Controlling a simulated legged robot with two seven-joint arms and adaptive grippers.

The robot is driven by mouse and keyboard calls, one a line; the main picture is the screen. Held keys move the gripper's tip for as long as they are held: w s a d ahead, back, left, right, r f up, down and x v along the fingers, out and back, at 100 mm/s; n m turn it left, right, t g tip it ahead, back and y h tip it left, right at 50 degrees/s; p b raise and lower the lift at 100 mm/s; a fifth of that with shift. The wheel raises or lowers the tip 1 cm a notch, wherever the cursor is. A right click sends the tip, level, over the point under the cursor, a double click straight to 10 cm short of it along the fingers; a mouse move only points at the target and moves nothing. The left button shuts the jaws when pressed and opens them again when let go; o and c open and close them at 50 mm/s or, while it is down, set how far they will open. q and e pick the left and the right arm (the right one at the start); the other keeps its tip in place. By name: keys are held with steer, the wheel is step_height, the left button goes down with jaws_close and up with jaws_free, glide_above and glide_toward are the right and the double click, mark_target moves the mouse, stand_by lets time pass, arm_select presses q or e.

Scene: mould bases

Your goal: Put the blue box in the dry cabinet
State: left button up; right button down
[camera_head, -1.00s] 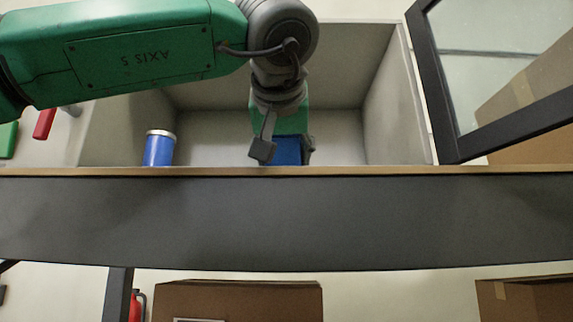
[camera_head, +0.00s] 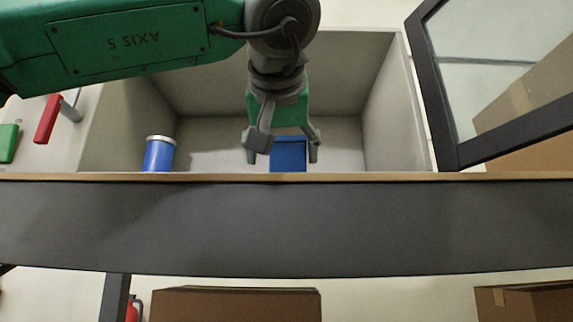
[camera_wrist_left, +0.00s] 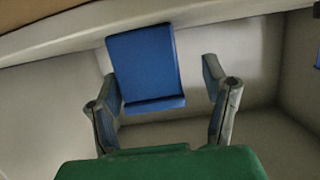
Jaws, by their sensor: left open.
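The blue box (camera_head: 288,154) stands inside the grey open-fronted dry cabinet (camera_head: 395,110), near the middle of its floor. In the left wrist view the blue box (camera_wrist_left: 146,65) lies beyond and between the fingers. My left gripper (camera_head: 282,156) reaches into the cabinet with its fingers spread around the box's place; it is open. In the left wrist view the left gripper (camera_wrist_left: 160,90) shows both fingers apart, the left one close to the box; I cannot tell whether it touches. The box's base is partly hidden by the cabinet's front edge. My right gripper is not in view.
A blue can with a silver lid (camera_head: 160,153) stands at the cabinet's left side. The dark-framed glass door (camera_head: 440,110) is swung open at the right. A dark beam (camera_head: 290,225) crosses in front. Cardboard boxes (camera_head: 235,303) lie below.

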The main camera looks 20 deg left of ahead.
arm_select(q)
steer(key=v, duration=0.9)
steer(key=shift+s+d+r, duration=0.15)
steer(key=shift+s+d, duration=0.05)
steer(key=shift+s, duration=0.15)
